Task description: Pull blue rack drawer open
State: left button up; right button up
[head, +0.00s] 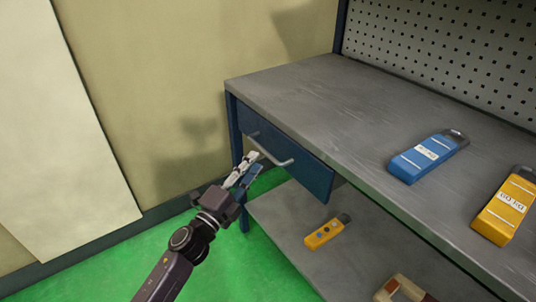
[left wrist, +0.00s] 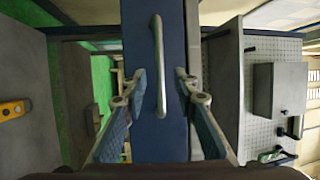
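The blue drawer (head: 312,172) is set under the grey top of the workbench, with a pale bar handle (head: 272,152) on its front. In the left wrist view the drawer front (left wrist: 172,140) fills the middle, and the handle (left wrist: 158,65) runs up and down the picture. My left gripper (head: 252,165) is near the handle. In the left wrist view its two fingers (left wrist: 161,84) are apart, one on each side of the handle, with visible gaps, so it holds nothing. The drawer looks shut or nearly so. My right gripper is not in view.
A blue device (head: 428,156) and a yellow device (head: 506,207) lie on the bench top (head: 330,98). A yellow tool (head: 327,231) and a red and beige item (head: 403,290) are on the lower shelf (head: 290,232). Green floor (head: 110,270) is clear on the left.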

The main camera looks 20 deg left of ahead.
aim_at(264, 149)
pick_arm(q)
jog(key=x, duration=0.6)
jog(key=shift+w, duration=0.25)
grip_shut()
